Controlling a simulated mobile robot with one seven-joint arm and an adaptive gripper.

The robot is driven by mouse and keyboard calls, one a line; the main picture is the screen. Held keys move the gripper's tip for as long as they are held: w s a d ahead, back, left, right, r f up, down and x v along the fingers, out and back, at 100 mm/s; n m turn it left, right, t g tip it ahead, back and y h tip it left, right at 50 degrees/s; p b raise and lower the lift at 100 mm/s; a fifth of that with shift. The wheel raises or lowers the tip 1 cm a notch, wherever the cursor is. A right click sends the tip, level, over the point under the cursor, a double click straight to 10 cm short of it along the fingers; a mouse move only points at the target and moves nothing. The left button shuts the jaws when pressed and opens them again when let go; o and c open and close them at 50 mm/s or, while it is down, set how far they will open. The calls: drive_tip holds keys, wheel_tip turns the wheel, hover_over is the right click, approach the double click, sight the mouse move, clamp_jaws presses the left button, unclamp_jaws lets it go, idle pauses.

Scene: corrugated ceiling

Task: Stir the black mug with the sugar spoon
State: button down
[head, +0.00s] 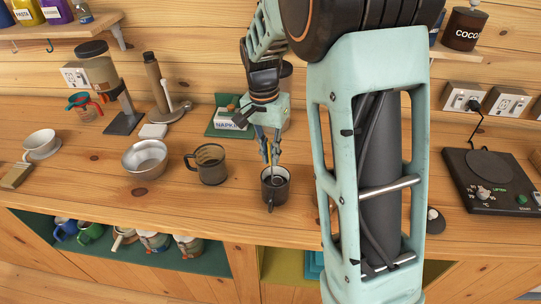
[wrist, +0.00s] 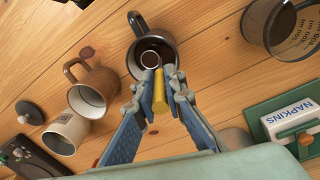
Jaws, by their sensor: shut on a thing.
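My gripper (head: 271,150) is above the black mug (head: 275,191) on the wooden counter. The mug stands upright with its handle toward the front; the wrist view shows it too (wrist: 150,50). My gripper in the wrist view (wrist: 160,85) is shut on the sugar spoon's yellow handle (wrist: 161,98). The spoon points down, and its round metal end (wrist: 150,60) is over or inside the mug's mouth. Whether it touches the mug's wall or bottom cannot be told.
A smoky glass cup (head: 210,166) and a metal bowl (head: 146,160) stand left of the mug. A green napkin holder (head: 222,126) is behind. The wrist view shows a brown mug (wrist: 95,75) and a white cup (wrist: 65,133) nearby, hidden by my arm in the head view.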

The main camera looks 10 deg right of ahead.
sight(271, 141)
drive_tip(key=shift+r+p, duration=1.7)
drive_tip(key=shift+r, duration=0.85)
drive_tip(key=shift+r+p, duration=0.45)
drive_tip(key=shift+r, duration=0.95)
